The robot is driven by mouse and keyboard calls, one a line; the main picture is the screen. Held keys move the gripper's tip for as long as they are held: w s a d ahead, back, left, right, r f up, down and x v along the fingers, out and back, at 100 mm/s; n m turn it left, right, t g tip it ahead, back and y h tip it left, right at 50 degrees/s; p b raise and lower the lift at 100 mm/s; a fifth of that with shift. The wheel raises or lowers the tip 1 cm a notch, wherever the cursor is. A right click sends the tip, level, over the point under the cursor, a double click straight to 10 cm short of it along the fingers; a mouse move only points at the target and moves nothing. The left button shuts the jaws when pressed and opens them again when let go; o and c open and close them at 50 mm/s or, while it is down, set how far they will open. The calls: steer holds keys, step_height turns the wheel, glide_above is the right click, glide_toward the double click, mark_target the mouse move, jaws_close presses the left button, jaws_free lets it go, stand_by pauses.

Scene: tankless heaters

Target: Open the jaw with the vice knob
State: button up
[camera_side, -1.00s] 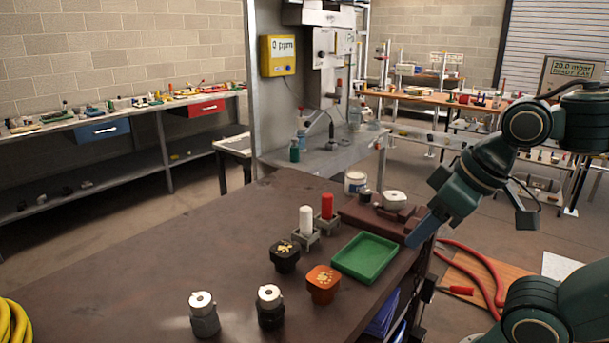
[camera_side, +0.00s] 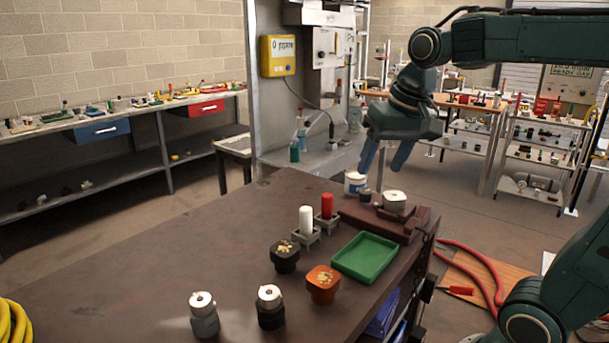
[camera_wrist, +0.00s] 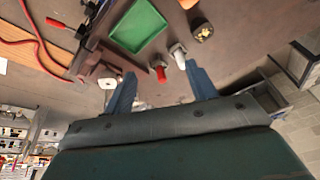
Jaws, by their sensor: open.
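The brown vice (camera_side: 412,228) sits at the far right corner of the dark table, with a pale round part (camera_side: 394,200) on it. A small dark knob-like piece (camera_side: 365,196) stands beside it; I cannot tell whether this is the vice knob. My gripper (camera_side: 380,167) is open and empty, fingers pointing down, and appears above the vice end of the table, apart from everything.
A green tray (camera_side: 364,258) lies in front of the vice. Red (camera_side: 327,206) and white (camera_side: 306,220) cylinders stand in grey holders to its left. Black (camera_side: 285,257) and orange (camera_side: 322,285) knobbed pieces are nearer. A white tub (camera_side: 355,183) is behind.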

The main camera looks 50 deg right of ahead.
steer(key=w+d+m+g, duration=0.1)
steer(key=w+d+m, duration=0.2)
steer(key=w+d, duration=0.2)
steer(key=m+g, duration=0.3)
steer(key=m, duration=0.6)
glide_above(366, 191)
step_height(366, 191, down, 7)
steer(key=shift+f+y, duration=0.15)
steer(key=shift+y, duration=0.25)
steer(key=shift+f, duration=0.1)
step_height(366, 191, down, 14)
steer(key=shift+r, duration=0.2)
